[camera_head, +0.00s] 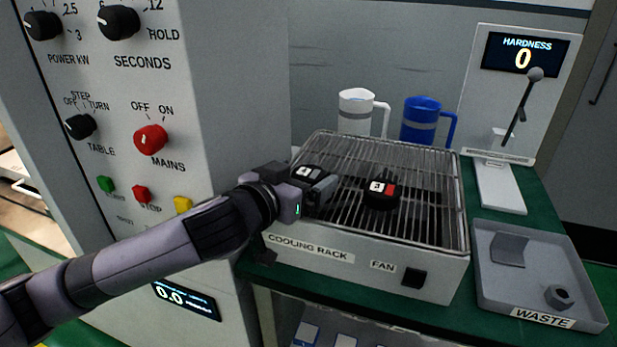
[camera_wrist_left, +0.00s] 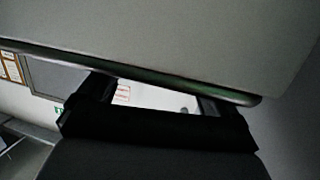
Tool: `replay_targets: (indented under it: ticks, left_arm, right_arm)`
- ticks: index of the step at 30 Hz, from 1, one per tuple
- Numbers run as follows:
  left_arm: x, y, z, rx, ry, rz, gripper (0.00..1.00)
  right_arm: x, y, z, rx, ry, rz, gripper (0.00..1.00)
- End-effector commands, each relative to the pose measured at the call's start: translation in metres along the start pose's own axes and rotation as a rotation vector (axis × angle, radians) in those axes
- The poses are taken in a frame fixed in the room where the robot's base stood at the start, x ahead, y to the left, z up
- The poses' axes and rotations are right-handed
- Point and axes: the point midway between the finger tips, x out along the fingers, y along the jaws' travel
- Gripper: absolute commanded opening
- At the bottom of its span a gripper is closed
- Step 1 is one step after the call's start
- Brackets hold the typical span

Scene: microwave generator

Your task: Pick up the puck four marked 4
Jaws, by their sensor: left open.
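A black puck (camera_head: 308,171) with a white label sits at the left of the wire cooling rack (camera_head: 430,170). Its number is too small to read for sure, and my gripper hides part of it. A second black puck (camera_head: 381,194), marked 3 with a red patch, sits near the middle of the rack. My left gripper (camera_head: 324,188) is over the rack's left side, close in front of the first puck; I cannot tell whether they touch. In the left wrist view its two fingers (camera_wrist_left: 150,98) are apart with no puck visible between them. My right gripper is not in view.
The control cabinet (camera_head: 225,100) stands close on the left. A white mug (camera_head: 356,112) and a blue mug (camera_head: 421,120) stand behind the rack. A hardness tester (camera_head: 500,180) and a grey waste tray (camera_head: 490,290) with two pieces are to the right.

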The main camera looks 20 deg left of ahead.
Motion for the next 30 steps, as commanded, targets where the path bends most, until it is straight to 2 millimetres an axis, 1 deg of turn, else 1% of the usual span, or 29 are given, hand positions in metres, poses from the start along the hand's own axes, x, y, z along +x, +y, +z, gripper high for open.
replay_targets:
  ticks: [1, 2, 3, 5, 6, 7, 16, 20, 23, 26, 29, 30]
  left_arm:
    - [0.0, 0.0, 0.0, 0.0, 0.0, 0.0, 0.93]
    - [0.0, 0.0, 0.0, 0.0, 0.0, 0.0, 0.86]
    - [0.0, 0.0, 0.0, 0.0, 0.0, 0.0, 0.73]
    - [0.0, 0.0, 0.0, 0.0, 0.0, 0.0, 0.54]
    - [0.0, 0.0, 0.0, 0.0, 0.0, 0.0, 0.41]
    - [0.0, 0.0, 0.0, 0.0, 0.0, 0.0, 0.31]
    - [-0.001, 0.0, -0.001, 0.0, 0.001, 0.001, 0.31]
    - [-0.002, 0.0, -0.008, -0.001, 0.003, 0.001, 0.31]
    - [-0.004, 0.0, -0.02, -0.002, 0.004, 0.0, 0.31]
    - [-0.008, 0.001, -0.038, -0.002, 0.006, 0.002, 0.31]
    - [-0.013, 0.001, -0.064, -0.002, 0.008, 0.002, 0.31]
    - [-0.015, 0.0, -0.076, -0.002, 0.01, 0.001, 0.31]
  right_arm:
    - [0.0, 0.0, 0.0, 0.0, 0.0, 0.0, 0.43]
    - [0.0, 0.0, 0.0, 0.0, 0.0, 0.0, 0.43]
    - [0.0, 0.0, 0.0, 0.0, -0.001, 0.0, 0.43]
    - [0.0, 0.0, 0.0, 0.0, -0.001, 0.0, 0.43]
    - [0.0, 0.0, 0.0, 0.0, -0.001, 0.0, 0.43]
    - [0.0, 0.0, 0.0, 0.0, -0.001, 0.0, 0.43]
    - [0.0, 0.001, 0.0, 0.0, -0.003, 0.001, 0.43]
    - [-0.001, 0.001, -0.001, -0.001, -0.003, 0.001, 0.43]
    - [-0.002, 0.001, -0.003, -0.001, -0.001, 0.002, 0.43]
    - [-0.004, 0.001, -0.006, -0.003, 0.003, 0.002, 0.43]
    - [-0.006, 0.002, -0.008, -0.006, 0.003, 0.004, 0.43]
    - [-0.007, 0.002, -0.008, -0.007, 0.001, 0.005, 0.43]
